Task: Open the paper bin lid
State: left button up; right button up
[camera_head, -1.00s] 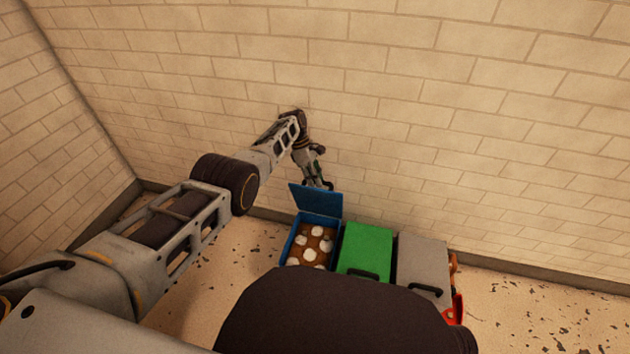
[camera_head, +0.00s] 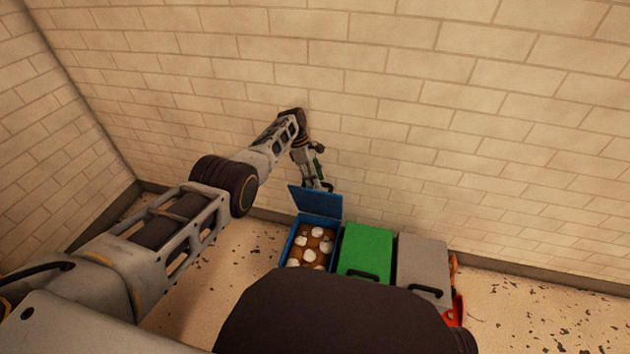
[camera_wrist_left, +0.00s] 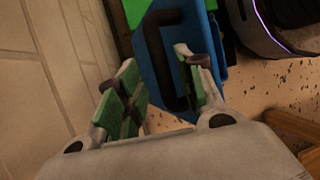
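The blue bin (camera_head: 287,250) stands at the left end of a row of bins by the wall. Its blue lid (camera_head: 317,203) is raised and leans back toward the wall. Pale round items on a brown fill show inside. My left gripper (camera_head: 319,186) is at the lid's upper edge, on the wall side. In the left wrist view its green-padded fingers (camera_wrist_left: 157,62) are apart. The lid (camera_wrist_left: 211,68) and its black handle (camera_wrist_left: 152,45) show beyond and between the fingertips; I cannot tell whether they touch. My right gripper is not in view.
A green-lidded bin (camera_head: 366,247) and a grey-lidded bin (camera_head: 422,260) stand closed to the right of the blue one. Red and orange things (camera_head: 458,307) show at the row's right end. The brick wall (camera_head: 420,120) is close behind. Speckled floor (camera_head: 240,260) is free on the left.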

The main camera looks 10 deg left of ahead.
pick_arm(q)
jog(key=v, duration=1.1)
dwell(0.6)
